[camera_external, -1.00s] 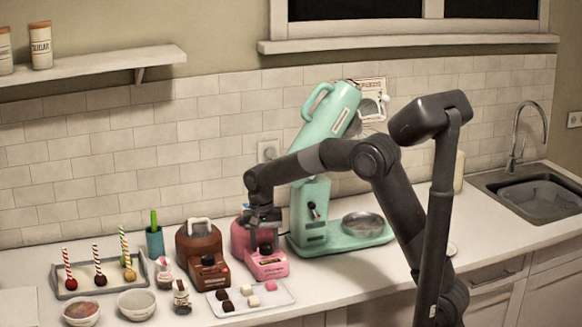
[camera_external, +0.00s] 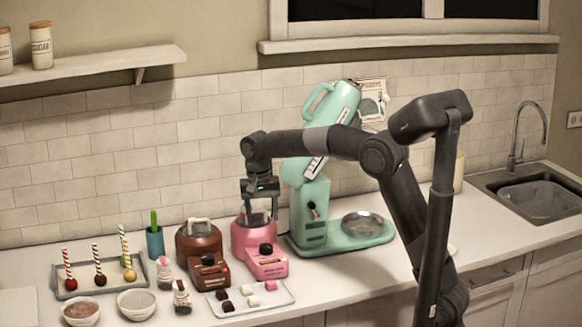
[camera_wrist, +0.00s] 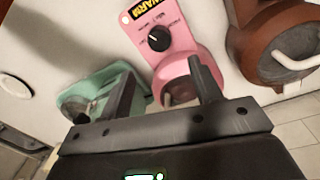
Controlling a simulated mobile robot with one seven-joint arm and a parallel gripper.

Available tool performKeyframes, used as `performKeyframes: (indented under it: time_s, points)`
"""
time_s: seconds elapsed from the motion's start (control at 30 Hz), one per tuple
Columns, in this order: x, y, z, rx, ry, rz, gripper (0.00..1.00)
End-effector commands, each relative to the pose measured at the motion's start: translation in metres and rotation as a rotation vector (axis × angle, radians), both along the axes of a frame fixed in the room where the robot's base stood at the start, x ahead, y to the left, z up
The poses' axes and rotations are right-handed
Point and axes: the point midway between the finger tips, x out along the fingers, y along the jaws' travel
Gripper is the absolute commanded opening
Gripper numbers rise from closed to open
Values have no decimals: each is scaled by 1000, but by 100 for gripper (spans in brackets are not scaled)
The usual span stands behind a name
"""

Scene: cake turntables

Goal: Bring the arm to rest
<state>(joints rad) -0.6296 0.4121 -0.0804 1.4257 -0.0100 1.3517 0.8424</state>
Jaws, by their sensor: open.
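My gripper (camera_external: 260,213) hangs pointing down above the pink melting pot (camera_external: 267,262) on the counter, with its jaws apart and nothing visible between them. In the wrist view my gripper (camera_wrist: 160,78) shows two separate fingers, with the pink pot (camera_wrist: 188,68) beyond them. My arm reaches left across the front of the mint stand mixer (camera_external: 312,215), whose head is tilted up. Whether the fingertips touch the pot's handle is hard to tell.
A brown melting pot (camera_external: 200,245) stands left of the pink one. A tray of small sweets (camera_external: 283,301) lies in front. A cake-pop rack (camera_external: 88,290), bowls (camera_external: 137,303) and a green-handled cup (camera_external: 155,243) stand left. The sink (camera_external: 535,200) is at right.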

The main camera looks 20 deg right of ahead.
Motion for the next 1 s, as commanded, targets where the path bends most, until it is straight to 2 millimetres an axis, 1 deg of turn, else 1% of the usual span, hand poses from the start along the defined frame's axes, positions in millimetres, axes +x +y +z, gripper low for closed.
performKeyframes:
  time_s: [0.03, 0.13, 0.43, 0.5, 0.57, 0.67, 0.77, 0.8, 0.87, 1.0]
  points:
    - [0, 0, 5, 1, 0, 0, 58]
    - [0, 0, 9, 0, 0, 0, 58]
    - [0, 0, 10, 0, 0, 0, 58]
    - [-1, -4, 13, 3, -3, 1, 58]
    - [-2, -12, 18, 10, -10, 3, 58]
    - [-8, -36, 30, 30, -30, 14, 58]
    - [-19, -69, 45, 54, -60, 34, 58]
    - [-25, -84, 51, 63, -72, 42, 58]
    - [-35, -104, 58, 75, -95, 55, 58]
    - [-60, -148, 71, 96, -148, 89, 58]
